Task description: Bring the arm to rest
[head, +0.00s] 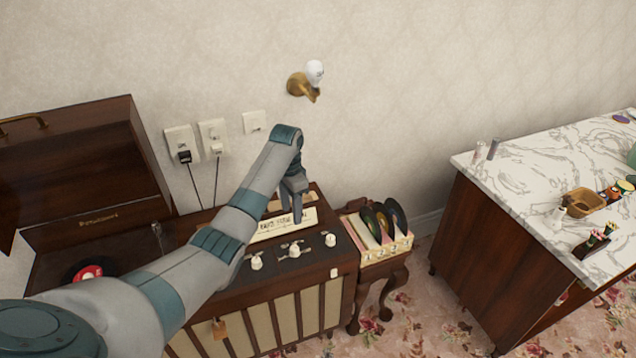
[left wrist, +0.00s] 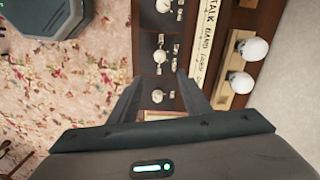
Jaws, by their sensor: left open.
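My left arm reaches in from the lower left in the head view, with its left gripper (head: 297,205) pointing down over the right end of a wooden radio-gramophone cabinet (head: 340,300). In the left wrist view the left gripper (left wrist: 155,92) has its two fingers apart, with nothing between them but the cabinet's control panel below. White control knobs (head: 295,250) sit on that panel near the fingertips. I cannot tell whether a finger touches the panel. My right gripper is not in view.
A record rack (head: 385,240) on a small carved table stands just right of the cabinet. A marble-topped counter (head: 520,170) holds small items at the right. The raised lid (head: 90,160) is at the left. Floral carpet (head: 425,310) lies open between.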

